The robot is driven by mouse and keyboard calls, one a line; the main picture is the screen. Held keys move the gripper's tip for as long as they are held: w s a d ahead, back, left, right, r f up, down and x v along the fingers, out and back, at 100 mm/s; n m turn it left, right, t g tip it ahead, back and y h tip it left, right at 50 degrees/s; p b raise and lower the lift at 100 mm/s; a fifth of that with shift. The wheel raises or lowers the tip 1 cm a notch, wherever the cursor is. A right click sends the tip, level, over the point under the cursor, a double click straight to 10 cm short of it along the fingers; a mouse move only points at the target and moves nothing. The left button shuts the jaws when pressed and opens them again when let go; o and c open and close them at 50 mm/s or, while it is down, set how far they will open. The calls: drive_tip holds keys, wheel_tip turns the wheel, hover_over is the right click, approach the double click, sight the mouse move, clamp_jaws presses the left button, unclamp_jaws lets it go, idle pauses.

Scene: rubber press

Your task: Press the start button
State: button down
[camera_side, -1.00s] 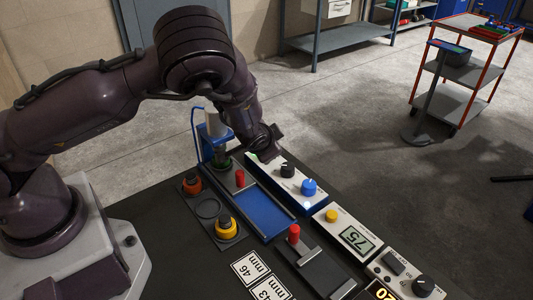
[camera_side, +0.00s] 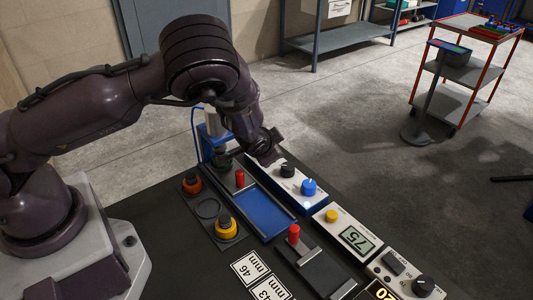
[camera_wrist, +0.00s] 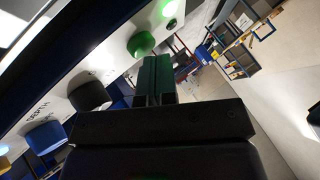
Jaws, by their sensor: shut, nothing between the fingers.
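The control box (camera_side: 318,198) is a pale panel with a blue base. In the wrist view a round green button (camera_wrist: 141,44) stands out from its face, and a lit green lamp (camera_wrist: 170,9) is beyond it. The task's start button appears to be this green one; I see no readable label on it. My gripper (camera_side: 268,160) is shut and empty over the far end of the box, and hides that end in the side view. In the wrist view its closed fingertips (camera_wrist: 155,62) are very close to the green button; I cannot tell whether they touch.
A black knob (camera_side: 287,170) and a blue knob (camera_side: 308,187) are on the same box. The press with a blue tray (camera_side: 264,212) stands left of it. Orange (camera_side: 192,184) and yellow-topped (camera_side: 226,225) pieces sit nearby. A display unit (camera_side: 354,240) is in front.

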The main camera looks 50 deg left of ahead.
drive_tip(key=shift+f, duration=0.3)
drive_tip(key=shift+r, duration=0.15)
idle(0.4)
drive_tip(key=shift+r, duration=1.1)
drive_tip(key=shift+r, duration=2.5)
drive_tip(key=shift+s+f, duration=0.1)
